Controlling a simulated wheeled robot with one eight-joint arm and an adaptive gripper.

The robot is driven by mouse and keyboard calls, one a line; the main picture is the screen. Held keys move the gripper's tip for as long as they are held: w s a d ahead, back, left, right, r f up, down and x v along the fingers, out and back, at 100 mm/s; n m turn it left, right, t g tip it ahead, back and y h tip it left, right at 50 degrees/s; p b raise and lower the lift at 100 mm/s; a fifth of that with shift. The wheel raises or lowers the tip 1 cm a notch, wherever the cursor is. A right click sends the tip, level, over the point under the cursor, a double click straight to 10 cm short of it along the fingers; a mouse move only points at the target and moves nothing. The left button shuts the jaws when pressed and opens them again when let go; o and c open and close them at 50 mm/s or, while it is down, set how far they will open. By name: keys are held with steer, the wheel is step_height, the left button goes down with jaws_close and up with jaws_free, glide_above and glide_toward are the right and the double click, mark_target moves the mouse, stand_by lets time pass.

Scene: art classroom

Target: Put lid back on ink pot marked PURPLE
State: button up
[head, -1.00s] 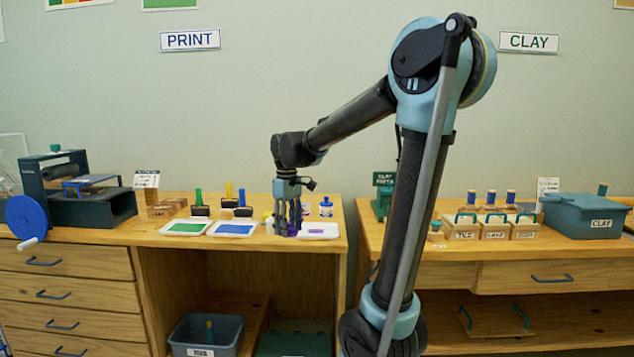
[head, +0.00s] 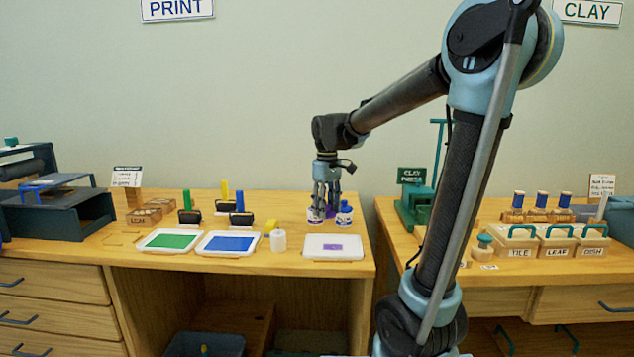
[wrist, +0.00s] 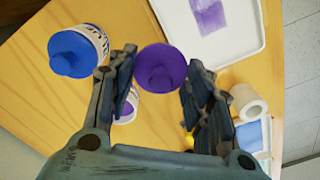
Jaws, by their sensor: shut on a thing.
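My gripper (wrist: 160,95) is shut on the round purple lid (wrist: 160,68), which sits between its two fingers in the wrist view. In the head view my gripper (head: 327,208) hangs over the back right of the left table, among the ink pots. A white pot with purple in it (wrist: 125,107) is partly hidden behind the left finger and the lid. The lid appears above it and offset, not squarely over it. A pot with a blue lid (wrist: 75,52) stands beside it, and also shows in the head view (head: 344,214). The PURPLE marking cannot be read.
A white tray with a purple patch (head: 318,253) lies in front of the pots. A white cylinder (head: 279,242) stands left of it. Green (head: 150,241) and blue (head: 207,243) ink trays lie further left. A gap separates this table from the clay table.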

steer(key=shift+w+a, duration=0.1)
steer(key=shift+a, duration=0.05)
steer(key=w+a+r+n, duration=0.2)
steer(key=w+r, duration=0.1)
steer(key=w, duration=0.2)
steer(key=w+a+r+n, duration=0.1)
steer(key=w+a+r, duration=0.1)
steer(key=w, duration=0.3)
steer(key=shift+s+d+f, duration=0.1)
steer(key=shift+d+f, duration=0.05)
steer(key=shift+f, duration=1.45)
steer(key=shift+s+d+f, duration=0.1)
steer(key=shift+f, duration=1.45)
steer(key=shift+f, duration=0.1)
steer(key=o, duration=0.8)
steer(key=shift+o, duration=0.7)
steer(key=o, duration=0.4)
steer(key=shift+c, duration=0.2)
